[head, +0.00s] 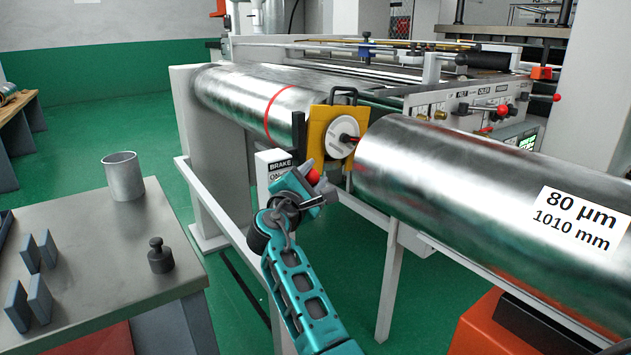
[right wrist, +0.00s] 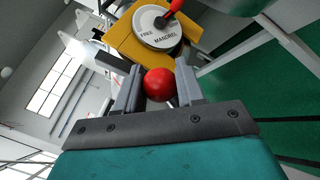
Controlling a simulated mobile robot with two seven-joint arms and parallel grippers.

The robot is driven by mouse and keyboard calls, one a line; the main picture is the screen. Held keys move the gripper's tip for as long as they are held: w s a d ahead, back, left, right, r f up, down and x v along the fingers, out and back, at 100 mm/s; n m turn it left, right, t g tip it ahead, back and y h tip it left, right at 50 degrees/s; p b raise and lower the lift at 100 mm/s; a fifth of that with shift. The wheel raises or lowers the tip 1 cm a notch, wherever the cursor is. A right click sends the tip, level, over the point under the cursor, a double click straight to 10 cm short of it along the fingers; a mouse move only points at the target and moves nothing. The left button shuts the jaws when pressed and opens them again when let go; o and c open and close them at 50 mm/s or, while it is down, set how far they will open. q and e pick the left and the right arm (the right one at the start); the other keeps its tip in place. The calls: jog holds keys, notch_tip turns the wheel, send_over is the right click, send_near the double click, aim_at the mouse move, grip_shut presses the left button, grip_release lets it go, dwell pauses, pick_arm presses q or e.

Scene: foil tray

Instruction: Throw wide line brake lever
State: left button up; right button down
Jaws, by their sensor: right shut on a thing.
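The brake lever's red knob (head: 313,176) sits by the white post marked BRAKE (head: 273,157), in front of the rollers. My right gripper (head: 316,190) is at the knob, its arm coming up from the bottom. In the right wrist view the red ball knob (right wrist: 158,85) lies between the two grey fingers of the gripper (right wrist: 157,92), which are shut on it. Most of the lever's rod is hidden by the gripper. My left gripper is not in view.
A yellow plate with a white MANDREL dial and red handle (head: 341,134) stands just behind the knob. A large foil roll (head: 450,180) is close on the right. A grey table (head: 110,235) with a cup (head: 124,178) and weight (head: 160,257) stands left.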

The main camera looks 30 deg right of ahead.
jog(key=shift+a+r, duration=0.1)
jog(key=shift+r, duration=0.1)
jog(key=c, duration=0.7)
grip_release()
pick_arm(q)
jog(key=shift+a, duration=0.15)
pick_arm(e)
jog(key=shift+s, duration=0.1)
